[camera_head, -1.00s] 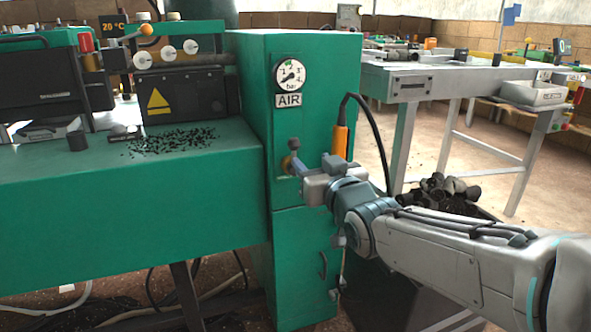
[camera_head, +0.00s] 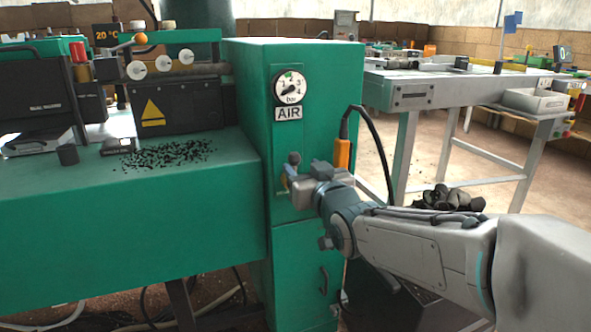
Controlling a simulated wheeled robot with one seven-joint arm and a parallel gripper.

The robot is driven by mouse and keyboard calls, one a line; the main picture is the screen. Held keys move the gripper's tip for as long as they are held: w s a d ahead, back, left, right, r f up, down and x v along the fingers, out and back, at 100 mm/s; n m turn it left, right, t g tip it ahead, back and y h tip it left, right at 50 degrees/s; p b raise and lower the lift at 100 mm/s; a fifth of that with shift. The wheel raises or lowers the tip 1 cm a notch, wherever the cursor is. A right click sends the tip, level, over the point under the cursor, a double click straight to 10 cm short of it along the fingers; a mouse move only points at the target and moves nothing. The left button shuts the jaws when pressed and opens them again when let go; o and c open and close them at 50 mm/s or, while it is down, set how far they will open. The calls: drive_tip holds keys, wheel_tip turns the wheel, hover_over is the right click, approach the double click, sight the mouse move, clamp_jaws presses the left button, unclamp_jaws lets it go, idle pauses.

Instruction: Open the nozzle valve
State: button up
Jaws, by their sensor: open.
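The green cabinet (camera_head: 240,110) carries a pressure gauge (camera_head: 290,87) above an AIR label (camera_head: 289,114). Below them, a small valve fitting (camera_head: 293,158) with a grey knob-like top sticks out of the front panel. A bit of yellow shows beside it. My gripper (camera_head: 292,184) is open, right at the fitting. Its fingers and body hide much of the valve, so I cannot tell whether they touch it.
A green machine bench (camera_head: 120,210) with scattered black bits stands to the left. A grey metal table (camera_head: 415,97) is at the right, with dark plugs (camera_head: 447,198) piled on the floor. The black hose (camera_head: 379,140) loops down close to my arm.

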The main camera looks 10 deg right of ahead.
sight(297, 162)
drive_tip(key=shift+w, duration=0.1)
drive_tip(key=shift+w+a+b, duration=0.2)
drive_tip(key=shift+w+b, duration=0.35)
drive_tip(key=shift+w, duration=0.25)
drive_tip(key=shift+w+a, duration=0.15)
drive_tip(key=shift+w, duration=0.9)
drive_tip(key=c, duration=0.7)
